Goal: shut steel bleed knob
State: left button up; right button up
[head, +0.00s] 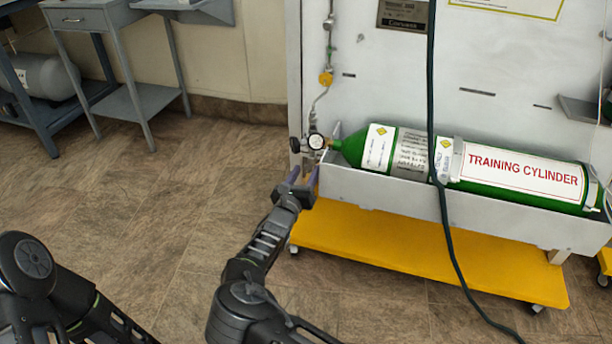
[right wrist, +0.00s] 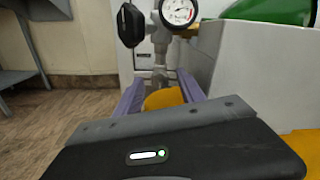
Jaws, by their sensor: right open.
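The green training cylinder (head: 350,147) lies in a grey trough, with a regulator at its left end. The regulator has a round white gauge (head: 316,141) and a black knob (head: 295,145). In the right wrist view the black knob (right wrist: 130,25) is left of the gauge (right wrist: 178,12). A grey steel fitting (right wrist: 160,50) hangs below them; I cannot tell for sure which part of it is the bleed knob. My right gripper (head: 303,179) is open just below the regulator. Its purple fingers (right wrist: 162,92) stand either side of the space under the fitting, apparently empty. My left gripper is out of view.
The grey panel trolley (head: 500,90) stands on a yellow base (head: 400,255) with castors. A dark hose (head: 450,240) hangs in front of the cylinder. A grey table (head: 90,18) stands at the back left. The brown floor (head: 160,200) left of the trolley is clear.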

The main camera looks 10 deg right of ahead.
jog(key=shift+w+d, duration=0.2)
jog(key=shift+w, duration=0.1)
grip_shut()
dwell(0.4)
